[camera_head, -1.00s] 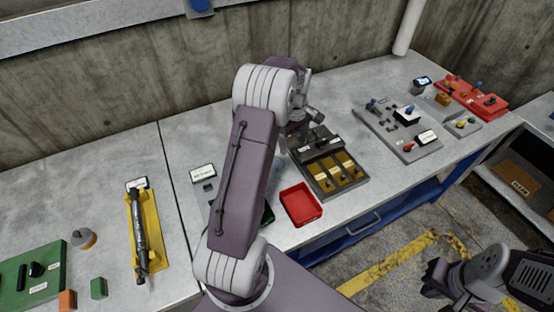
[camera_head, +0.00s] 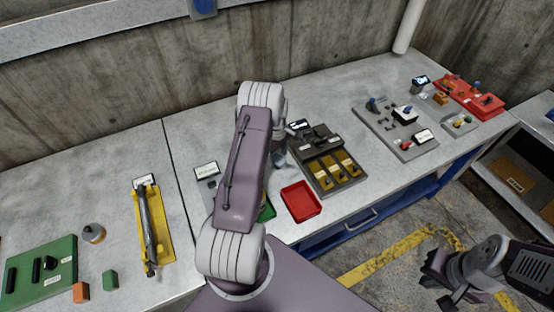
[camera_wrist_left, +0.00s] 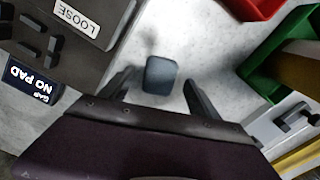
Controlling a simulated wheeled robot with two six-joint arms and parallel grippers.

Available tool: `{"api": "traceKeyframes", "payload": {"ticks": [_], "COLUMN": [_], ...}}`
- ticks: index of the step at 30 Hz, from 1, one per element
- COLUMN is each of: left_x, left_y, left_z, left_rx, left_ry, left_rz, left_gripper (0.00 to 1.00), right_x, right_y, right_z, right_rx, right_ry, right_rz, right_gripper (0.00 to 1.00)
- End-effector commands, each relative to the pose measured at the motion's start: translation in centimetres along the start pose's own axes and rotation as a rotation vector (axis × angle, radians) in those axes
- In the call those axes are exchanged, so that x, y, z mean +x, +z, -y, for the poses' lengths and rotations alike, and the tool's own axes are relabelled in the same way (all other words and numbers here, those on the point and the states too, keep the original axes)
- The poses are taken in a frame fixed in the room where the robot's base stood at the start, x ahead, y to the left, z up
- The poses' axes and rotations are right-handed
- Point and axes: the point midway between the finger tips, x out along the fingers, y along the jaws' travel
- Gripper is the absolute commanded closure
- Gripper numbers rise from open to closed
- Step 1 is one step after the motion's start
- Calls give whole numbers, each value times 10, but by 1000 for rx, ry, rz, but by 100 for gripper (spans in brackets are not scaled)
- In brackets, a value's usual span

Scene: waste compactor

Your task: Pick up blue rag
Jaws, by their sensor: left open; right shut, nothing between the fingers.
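A small blue-grey folded cloth, the blue rag (camera_wrist_left: 160,75), lies on the pale bench top in the left wrist view. My left gripper (camera_wrist_left: 156,88) is open, with one finger on each side of the rag. I see a gap on both sides, so the fingers do not visibly touch it. In the head view my left arm covers most of its own gripper and the rag's place. My right gripper (camera_head: 437,281) is shut and empty, off the bench at the lower right.
A grey fixture with yellow slots (camera_head: 327,157) stands right of my left arm. A red tray (camera_head: 301,202) is at the bench's front edge, with a green tray (camera_wrist_left: 270,65) near it. Bare bench lies farther back. Other tool boards are at both sides.

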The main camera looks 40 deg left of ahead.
Motion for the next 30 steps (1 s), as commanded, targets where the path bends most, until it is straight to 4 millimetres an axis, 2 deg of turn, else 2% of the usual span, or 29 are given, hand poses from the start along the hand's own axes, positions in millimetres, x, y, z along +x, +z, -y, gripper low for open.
{"api": "traceKeyframes", "payload": {"ticks": [3, 8, 11, 15, 17, 25, 30], "left_x": [8, 8, 8, 8, 8, 4, -17], "left_y": [0, 0, 0, 0, 0, 0, -1], "left_z": [0, 0, 0, 0, 0, 0, -1], "left_rx": [0, 0, 0, 0, 0, 0, 0], "left_ry": [1, 1, 1, 1, 1, 2, 4], "left_rz": [0, -1, -1, -1, -1, -1, -3], "left_gripper": [29, 29, 54, 93, 100, 100, 100], "right_x": [-2, -1, -1, -1, -1, 1, 9], "right_y": [0, 0, 0, 0, 0, 0, 1], "right_z": [0, 0, 0, 0, 0, 0, 0], "right_rx": [0, 0, 0, 0, 0, 0, 0], "right_ry": [0, 0, 0, 0, 0, 0, 0], "right_rz": [0, 0, 0, 0, 0, 0, 0], "right_gripper": [100, 100, 100, 100, 100, 100, 100]}}
